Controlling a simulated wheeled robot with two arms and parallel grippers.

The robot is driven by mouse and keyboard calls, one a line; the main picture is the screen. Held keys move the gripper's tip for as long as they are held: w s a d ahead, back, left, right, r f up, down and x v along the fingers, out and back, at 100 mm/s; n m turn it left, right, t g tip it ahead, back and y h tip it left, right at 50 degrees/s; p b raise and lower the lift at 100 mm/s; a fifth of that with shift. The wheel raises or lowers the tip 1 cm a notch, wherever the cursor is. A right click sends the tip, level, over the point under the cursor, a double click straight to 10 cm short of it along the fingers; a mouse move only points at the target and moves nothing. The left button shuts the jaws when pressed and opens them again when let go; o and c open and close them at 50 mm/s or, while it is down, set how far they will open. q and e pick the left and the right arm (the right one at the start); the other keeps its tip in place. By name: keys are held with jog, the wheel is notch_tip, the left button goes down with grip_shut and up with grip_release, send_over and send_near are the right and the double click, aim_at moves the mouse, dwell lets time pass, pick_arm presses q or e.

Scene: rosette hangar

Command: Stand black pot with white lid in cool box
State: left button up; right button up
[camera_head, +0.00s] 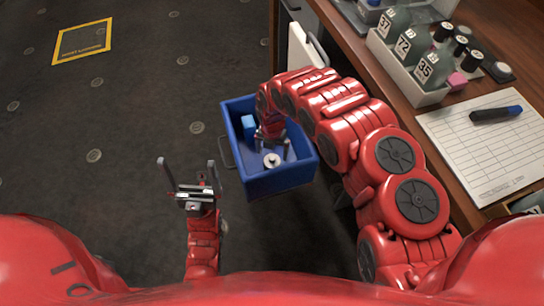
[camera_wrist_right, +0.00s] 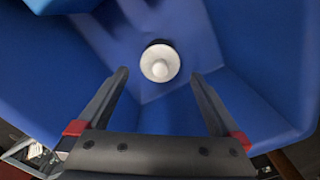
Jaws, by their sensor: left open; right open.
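The cool box (camera_head: 282,181) is a blue open-topped box in the middle of the head view. The black pot with white lid (camera_head: 271,160) stands inside it on the floor of the box. In the right wrist view its round white lid (camera_wrist_right: 160,63) faces the camera, with a little of the dark pot showing at its edge. My right gripper (camera_head: 272,143) reaches down into the box from above; its fingers (camera_wrist_right: 160,80) are apart with nothing between them, and the pot is beyond the tips. My left gripper (camera_head: 189,167) is open and empty, left of the box.
A lighter blue block (camera_head: 249,127) lies in the box's left part. A wooden table (camera_head: 405,88) at the right holds a tray of numbered bottles (camera_head: 404,60) and a clipboard sheet (camera_head: 488,145) with a marker.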

notch_tip(320, 180, up, 5)
jog(key=shift+r+p, duration=0.15)
jog(key=shift+p, duration=0.4)
